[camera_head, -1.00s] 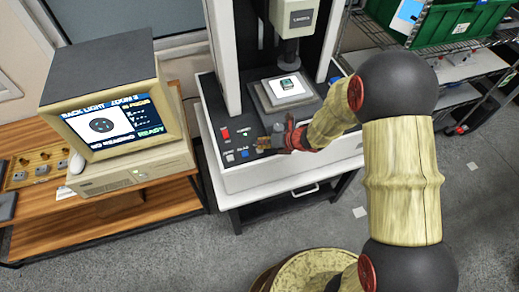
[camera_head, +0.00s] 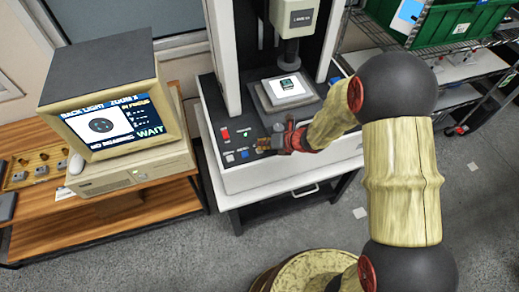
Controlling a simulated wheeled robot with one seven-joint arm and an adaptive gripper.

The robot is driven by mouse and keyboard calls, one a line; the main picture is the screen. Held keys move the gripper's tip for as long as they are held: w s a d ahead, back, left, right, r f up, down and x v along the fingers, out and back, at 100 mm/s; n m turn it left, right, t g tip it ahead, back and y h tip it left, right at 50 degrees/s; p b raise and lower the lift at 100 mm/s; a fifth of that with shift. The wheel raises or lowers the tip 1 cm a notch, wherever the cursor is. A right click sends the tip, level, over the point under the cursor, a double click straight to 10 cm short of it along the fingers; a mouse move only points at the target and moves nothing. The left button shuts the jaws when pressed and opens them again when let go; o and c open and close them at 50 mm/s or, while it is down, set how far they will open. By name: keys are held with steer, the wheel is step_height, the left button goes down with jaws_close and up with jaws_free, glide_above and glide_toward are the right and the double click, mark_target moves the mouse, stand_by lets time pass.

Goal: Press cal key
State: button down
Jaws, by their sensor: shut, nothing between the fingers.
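The measuring machine (camera_head: 218,97) stands in the middle with a control panel (camera_head: 217,143) on its front left. The panel has a red switch (camera_head: 225,133), a grey key (camera_head: 229,157), a blue key (camera_head: 244,153) and a small green light (camera_head: 246,134). Key labels are too small to read. My gripper (camera_head: 262,147) is shut and empty, its tips at the panel just right of the blue key. It hides the panel beneath it, so contact with a key cannot be told. The monitor (camera_head: 108,122) at left shows "WAIT", "IN FOCUS" and "NO READING".
A small green part (camera_head: 288,84) lies on the lit stage (camera_head: 268,102) behind my gripper. The machine's column (camera_head: 220,50) rises behind the panel. A wooden desk (camera_head: 150,208) stands left, and a wire rack with a green crate (camera_head: 460,22) stands right.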

steer(key=shift+r+p, duration=0.55)
steer(key=shift+r, duration=0.15)
steer(key=shift+r, duration=0.1)
step_height(320, 180, up, 5)
steer(key=p, duration=0.4)
stand_by(0.7)
